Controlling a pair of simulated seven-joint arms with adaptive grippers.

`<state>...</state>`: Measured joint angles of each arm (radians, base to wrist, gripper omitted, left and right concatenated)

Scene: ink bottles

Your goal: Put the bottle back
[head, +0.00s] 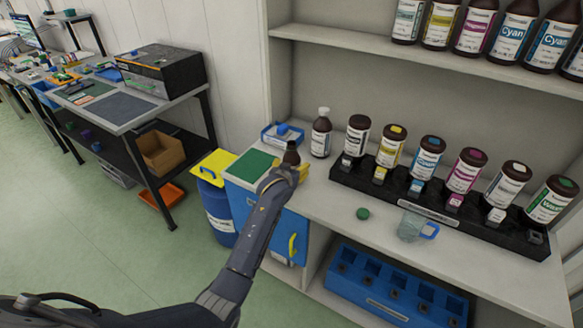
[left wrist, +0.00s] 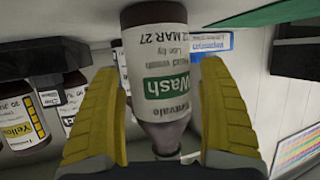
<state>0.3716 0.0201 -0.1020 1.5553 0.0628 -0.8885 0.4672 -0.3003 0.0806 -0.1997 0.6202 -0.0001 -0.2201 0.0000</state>
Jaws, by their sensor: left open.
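A dark brown bottle (head: 291,152) with a white and green Wash label stands at the right edge of a green mat (head: 248,168), partly hidden by my gripper in the head view. In the left wrist view the bottle (left wrist: 155,45) appears upside down, between the two yellow fingers. My left gripper (left wrist: 160,68) is open around it, one finger on each side; whether they touch it is unclear. A green cap (head: 362,213) lies on the counter. My right gripper is out of view.
A black rack (head: 395,199) holds several capped, labelled bottles. A white-capped brown bottle (head: 322,134) and a blue tray (head: 283,135) stand behind the gripper. A clear beaker (head: 410,226) with a blue handle stands in front of the rack. Free counter (head: 340,190) lies between.

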